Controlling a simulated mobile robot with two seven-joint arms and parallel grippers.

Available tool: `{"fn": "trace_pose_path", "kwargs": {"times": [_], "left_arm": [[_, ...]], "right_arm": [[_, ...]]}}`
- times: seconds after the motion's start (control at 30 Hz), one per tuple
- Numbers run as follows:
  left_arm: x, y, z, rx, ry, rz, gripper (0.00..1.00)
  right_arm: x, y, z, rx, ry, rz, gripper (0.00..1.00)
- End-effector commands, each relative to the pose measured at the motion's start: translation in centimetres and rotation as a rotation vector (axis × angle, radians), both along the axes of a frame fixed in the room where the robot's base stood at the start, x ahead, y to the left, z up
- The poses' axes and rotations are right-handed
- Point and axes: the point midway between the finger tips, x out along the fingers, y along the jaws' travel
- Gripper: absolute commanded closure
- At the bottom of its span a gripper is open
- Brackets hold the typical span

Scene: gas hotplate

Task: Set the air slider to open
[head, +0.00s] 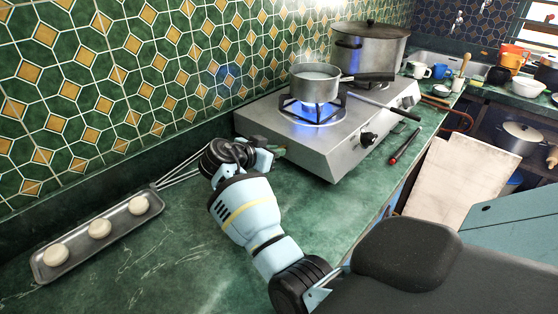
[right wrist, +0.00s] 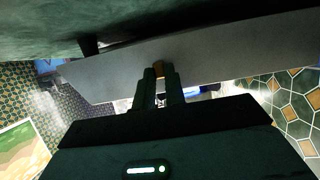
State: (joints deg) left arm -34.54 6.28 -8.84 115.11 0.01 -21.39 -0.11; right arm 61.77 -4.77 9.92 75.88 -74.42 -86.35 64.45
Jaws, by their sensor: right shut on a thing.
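The steel gas hotplate (head: 300,148) stands on the green counter against the tiled wall. Its front burner has a blue flame under a small pot (head: 316,84). My right gripper (head: 274,150) is at the hotplate's left end, low by the counter. In the right wrist view, its two dark fingers (right wrist: 160,84) are shut on a small brass-coloured piece (right wrist: 158,69) at the grey hotplate panel (right wrist: 215,55). This piece looks like the air slider; the fingers cover most of it, and its setting cannot be told. My left gripper is not in view.
A metal tray (head: 78,262) with three pale round pieces lies on the counter at the left. A large lidded pot (head: 368,58) stands on the rear burner. A red-and-black lighter-like stick (head: 405,147) lies in front of the hotplate. The counter's front left is clear.

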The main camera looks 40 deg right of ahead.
Motion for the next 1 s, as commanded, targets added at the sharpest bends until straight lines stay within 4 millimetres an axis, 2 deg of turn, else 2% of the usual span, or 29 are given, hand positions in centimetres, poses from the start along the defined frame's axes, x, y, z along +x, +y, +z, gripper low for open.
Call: {"fn": "trace_pose_path", "kwargs": {"times": [0.03, 0.13, 0.3, 0.53, 0.57, 0.7, 1.0], "left_arm": [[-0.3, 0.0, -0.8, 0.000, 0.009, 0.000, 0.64], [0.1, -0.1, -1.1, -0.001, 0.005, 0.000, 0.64], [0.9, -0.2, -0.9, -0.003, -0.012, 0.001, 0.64], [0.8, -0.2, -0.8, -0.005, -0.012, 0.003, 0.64], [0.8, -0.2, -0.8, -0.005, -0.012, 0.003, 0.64], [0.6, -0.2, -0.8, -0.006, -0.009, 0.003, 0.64], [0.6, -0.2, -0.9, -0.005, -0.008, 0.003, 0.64]], "right_arm": [[0.5, 0.1, -0.5, -0.001, 0.004, 0.001, 1.00], [1.2, 0.1, -0.4, -0.001, 0.003, 0.000, 1.00], [1.6, 0.2, 0.0, -0.002, 0.000, 0.002, 1.00], [1.7, 0.2, 0.2, -0.002, -0.003, 0.005, 1.00], [1.7, 0.2, 0.2, -0.002, -0.003, 0.005, 0.86], [1.7, 0.2, 0.2, -0.002, -0.003, 0.004, 0.67], [1.6, 0.3, 0.1, -0.001, -0.001, 0.002, 0.65]]}}
